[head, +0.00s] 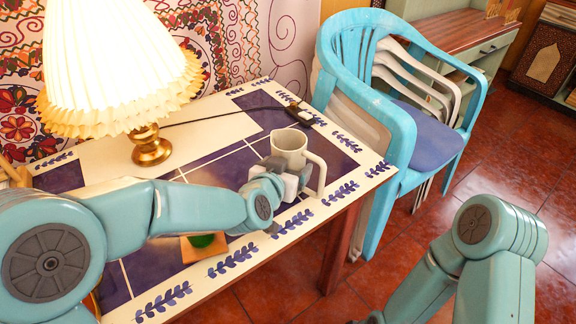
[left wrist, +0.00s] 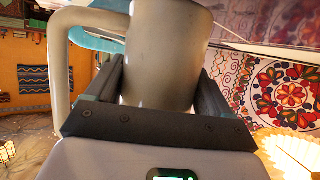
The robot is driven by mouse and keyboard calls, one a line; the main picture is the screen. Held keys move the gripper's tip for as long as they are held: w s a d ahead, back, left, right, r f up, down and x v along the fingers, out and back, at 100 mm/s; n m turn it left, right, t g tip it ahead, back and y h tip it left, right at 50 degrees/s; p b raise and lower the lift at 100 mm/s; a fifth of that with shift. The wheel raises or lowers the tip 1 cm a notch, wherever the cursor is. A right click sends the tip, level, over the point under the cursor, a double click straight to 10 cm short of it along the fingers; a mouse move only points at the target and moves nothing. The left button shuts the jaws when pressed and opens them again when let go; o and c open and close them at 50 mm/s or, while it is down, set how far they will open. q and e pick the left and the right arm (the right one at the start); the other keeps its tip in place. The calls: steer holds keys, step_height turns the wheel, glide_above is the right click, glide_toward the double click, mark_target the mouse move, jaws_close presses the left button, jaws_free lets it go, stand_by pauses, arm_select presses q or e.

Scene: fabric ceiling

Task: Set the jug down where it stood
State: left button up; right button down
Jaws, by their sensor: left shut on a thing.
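The jug (head: 291,146) is pale grey, with its handle toward the right of the head view. It looks upright over the right part of the tiled table (head: 222,172); I cannot tell whether its base touches the top. My left gripper (head: 284,178) is shut on the jug's body from the near left side and hides its lower part. In the left wrist view the jug (left wrist: 165,55) sits between both fingers, with its handle at the left. My right arm shows at the lower right of the head view, but its gripper is out of view.
A lit lamp (head: 113,60) with a pleated shade stands at the table's back left. A square mat (head: 190,252) with a green thing lies at the front edge. Stacked chairs (head: 385,100) stand close right.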

arm_select(q)
steer(key=shift+f+b, duration=0.45)
steer(key=shift+b, duration=0.1)
steer(key=o, duration=1.4)
steer(key=shift+o, duration=0.2)
steer(key=p+v, duration=0.2)
steer(key=v, duration=1.4)
steer(key=shift+s, duration=0.3)
